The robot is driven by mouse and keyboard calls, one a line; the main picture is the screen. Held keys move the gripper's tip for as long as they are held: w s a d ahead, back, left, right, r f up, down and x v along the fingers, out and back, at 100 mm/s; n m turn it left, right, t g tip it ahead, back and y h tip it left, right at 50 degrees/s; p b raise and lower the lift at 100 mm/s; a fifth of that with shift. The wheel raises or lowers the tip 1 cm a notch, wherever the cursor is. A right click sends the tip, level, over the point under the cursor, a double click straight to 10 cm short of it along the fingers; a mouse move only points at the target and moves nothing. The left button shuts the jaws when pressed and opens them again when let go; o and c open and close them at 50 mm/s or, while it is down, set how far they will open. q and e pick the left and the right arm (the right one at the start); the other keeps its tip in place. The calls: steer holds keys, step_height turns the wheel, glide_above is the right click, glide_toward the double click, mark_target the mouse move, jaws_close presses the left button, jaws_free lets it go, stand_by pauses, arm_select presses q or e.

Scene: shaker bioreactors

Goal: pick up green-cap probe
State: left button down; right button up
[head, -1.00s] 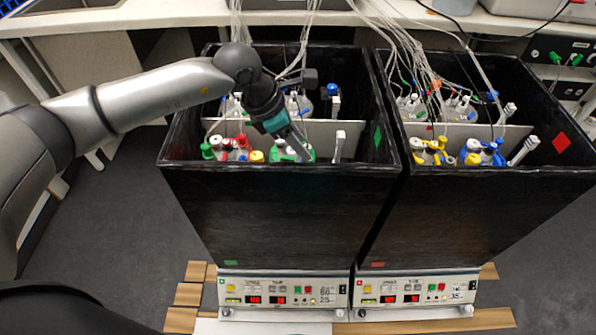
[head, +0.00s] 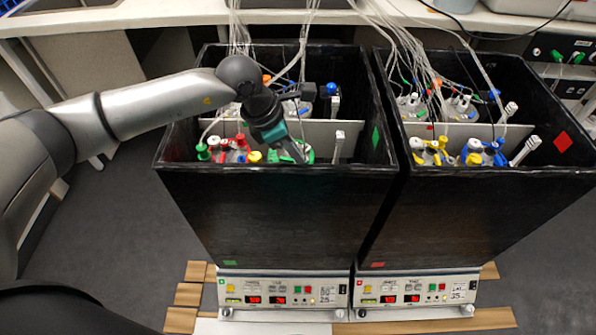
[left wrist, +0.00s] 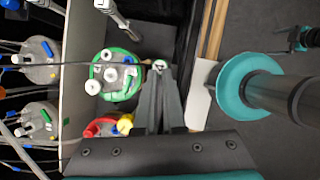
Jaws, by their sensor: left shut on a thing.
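My left gripper (head: 303,156) points down into the front part of the left black box, at a vessel with a green ring (head: 291,150). In the left wrist view the gripper (left wrist: 159,68) is shut on a small pale thing (left wrist: 159,64) at its fingertips, beside the green-ringed vessel (left wrist: 138,88). No green cap shows on the held thing; most of it is hidden by the fingers. A green cap (head: 203,152) shows at the left of the red-ringed vessel (head: 231,152). My right gripper is not in view.
The left box (head: 270,205) has a pale divider (head: 325,130) and an upright white-topped probe (head: 339,142) right of my gripper. A second black box (head: 470,215) stands close on the right with more vessels. Many tubes (head: 305,30) hang down from above.

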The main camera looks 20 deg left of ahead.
arm_select(q)
steer(key=shift+s+f, duration=0.4)
steer(key=shift+f, duration=0.35)
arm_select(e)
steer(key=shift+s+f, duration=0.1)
arm_select(q)
step_height(320, 180, up, 20)
steer(key=p, duration=0.3)
steer(key=shift+w+r, duration=0.15)
steer(key=shift+w, duration=0.2)
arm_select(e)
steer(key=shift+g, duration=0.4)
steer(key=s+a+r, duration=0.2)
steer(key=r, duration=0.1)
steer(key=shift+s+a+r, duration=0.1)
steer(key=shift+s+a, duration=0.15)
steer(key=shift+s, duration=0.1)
arm_select(q)
steer(key=c, duration=1.6)
jaws_free()
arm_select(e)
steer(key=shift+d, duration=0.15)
arm_select(q)
steer(key=c, duration=1.4)
jaws_free()
steer(key=o, duration=1.1)
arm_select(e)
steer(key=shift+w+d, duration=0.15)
